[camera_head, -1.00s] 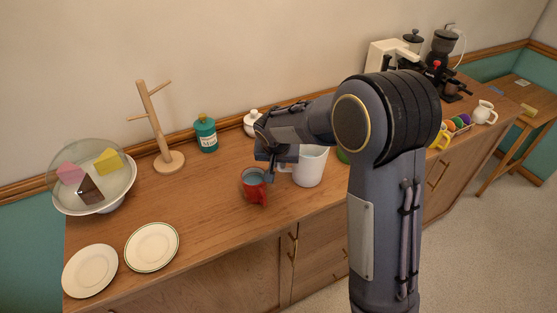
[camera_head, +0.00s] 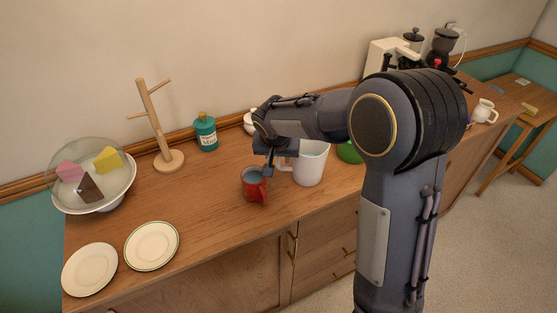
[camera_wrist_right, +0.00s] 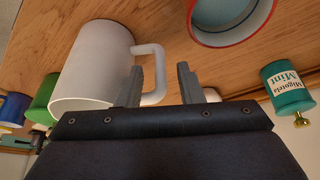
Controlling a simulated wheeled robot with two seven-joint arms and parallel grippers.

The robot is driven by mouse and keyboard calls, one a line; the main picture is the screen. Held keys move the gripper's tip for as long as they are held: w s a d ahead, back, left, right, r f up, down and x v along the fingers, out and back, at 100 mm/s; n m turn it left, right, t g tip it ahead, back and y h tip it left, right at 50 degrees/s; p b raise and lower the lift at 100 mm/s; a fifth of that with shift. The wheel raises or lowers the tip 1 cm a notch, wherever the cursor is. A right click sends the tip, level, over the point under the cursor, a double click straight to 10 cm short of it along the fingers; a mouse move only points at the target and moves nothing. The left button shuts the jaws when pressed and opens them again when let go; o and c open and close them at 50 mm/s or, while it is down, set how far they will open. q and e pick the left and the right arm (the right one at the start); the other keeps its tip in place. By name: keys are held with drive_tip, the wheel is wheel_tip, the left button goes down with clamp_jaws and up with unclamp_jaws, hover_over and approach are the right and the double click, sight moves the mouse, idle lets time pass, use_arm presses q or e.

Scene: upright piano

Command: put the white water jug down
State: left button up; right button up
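The white water jug (camera_head: 312,162) stands upright on the wooden counter, right of the red mug. In the right wrist view the jug (camera_wrist_right: 95,65) shows at the left, with its handle toward the gripper. My right gripper (camera_head: 279,165) is at the handle side of the jug. In the wrist view its two fingers (camera_wrist_right: 162,85) are apart, one on each side of the handle bar, with gaps visible, so it is open. Part of the handle's lower end is hidden by the gripper body. My left gripper is not in view.
The red mug (camera_head: 255,186) stands close by on the left, and a green item (camera_head: 349,152) is close on the right. A mint tin (camera_head: 206,134), mug tree (camera_head: 166,160) and two plates (camera_head: 152,246) are further left. Bare wood lies in front of the tin.

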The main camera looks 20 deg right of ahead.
drive_tip(key=v, duration=0.9)
drive_tip(key=s+f+n+y, duration=0.1)
drive_tip(key=s+n+y, duration=0.1)
drive_tip(key=s, duration=1.1)
drive_tip(key=s+f+n+t+y, duration=0.1)
drive_tip(key=s+y, duration=0.3)
drive_tip(key=s, duration=0.9)
drive_tip(key=shift+s+a+f+n, duration=0.4)
drive_tip(key=shift+a+f+n, duration=0.05)
drive_tip(key=shift+n, duration=0.05)
drive_tip(key=shift+d+t, duration=0.1)
drive_tip(key=shift+t, duration=0.2)
